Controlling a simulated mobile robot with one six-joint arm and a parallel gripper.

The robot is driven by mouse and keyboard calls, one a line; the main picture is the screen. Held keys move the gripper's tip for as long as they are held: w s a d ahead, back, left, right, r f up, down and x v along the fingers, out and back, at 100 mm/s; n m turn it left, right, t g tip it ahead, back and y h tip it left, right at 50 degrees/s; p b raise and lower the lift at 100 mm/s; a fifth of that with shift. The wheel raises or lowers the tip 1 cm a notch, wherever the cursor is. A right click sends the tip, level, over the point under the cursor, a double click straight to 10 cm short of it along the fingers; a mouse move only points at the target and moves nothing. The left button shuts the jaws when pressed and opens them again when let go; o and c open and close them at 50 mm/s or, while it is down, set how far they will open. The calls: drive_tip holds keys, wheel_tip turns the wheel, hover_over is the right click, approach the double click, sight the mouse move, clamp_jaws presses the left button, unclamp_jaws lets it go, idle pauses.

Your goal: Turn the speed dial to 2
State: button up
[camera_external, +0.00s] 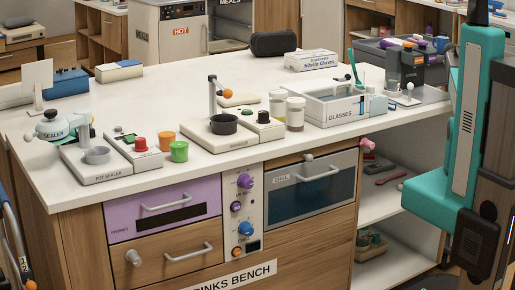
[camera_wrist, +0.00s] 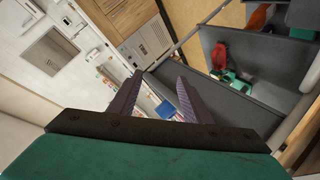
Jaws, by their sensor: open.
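A narrow pale control panel (camera_external: 241,245) is set in the front of the drinks bench, between the purple drawer and the chill drawer. It carries a large purple dial (camera_external: 245,181), a smaller purple knob (camera_external: 236,206) and a blue dial (camera_external: 245,228). Their labels are too small to read, so I cannot tell which is the speed dial or where it points. My gripper (camera_wrist: 160,77) is open, with nothing between its fingers in the wrist view. It does not show in the external view, where my teal arm stands right of the bench. No dial shows in the wrist view.
The bench top holds a pot sealer (camera_external: 95,177), orange (camera_external: 166,141) and green cups (camera_external: 179,151), a machine with a dark bowl (camera_external: 224,124) and a glasses basin (camera_external: 330,108). Drawer handles (camera_external: 320,171) stick out beside the panel. Open shelves (camera_external: 385,203) are at the right end.

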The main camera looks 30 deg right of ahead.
drive_tip(key=w+a+r+n+t+y, duration=0.2)
drive_tip(key=w+a+r+n+t, duration=0.1)
drive_tip(key=w+a+r, duration=1)
drive_tip(key=w+a+f+n+y+p, duration=0.1)
drive_tip(key=w+a+n+y+p, duration=0.15)
drive_tip(key=a, duration=1.15)
drive_tip(key=w+a+f+n+g+y+p, duration=0.1)
drive_tip(key=w+a+y+p, duration=0.15)
drive_tip(key=a, duration=1.15)
drive_tip(key=w+a+n+y+p, duration=0.2)
drive_tip(key=w+a, duration=0.2)
drive_tip(key=a, duration=1.1)
drive_tip(key=s+a+n+g+y+p, duration=0.1)
drive_tip(key=s+a+n+p, duration=0.15)
drive_tip(key=a, duration=0.75)
drive_tip(key=s+a+n+g+y+p, duration=0.1)
drive_tip(key=s+a, duration=0.3)
drive_tip(key=a, duration=0.6)
drive_tip(key=s+a+n+g+y+p, duration=0.1)
drive_tip(key=s+a+n, duration=0.15)
drive_tip(key=a, duration=0.85)
drive_tip(key=s+a+r+n+g+p, duration=0.2)
drive_tip(key=s+a, duration=0.9)
drive_tip(key=s+a+r+n+g+p, duration=0.2)
drive_tip(key=s+a+n, duration=0.1)
drive_tip(key=s+a, duration=0.8)
drive_tip(key=shift+s+a+r+p, duration=0.15)
drive_tip(key=shift+a+r+p, duration=0.05)
drive_tip(key=shift+p, duration=0.1)
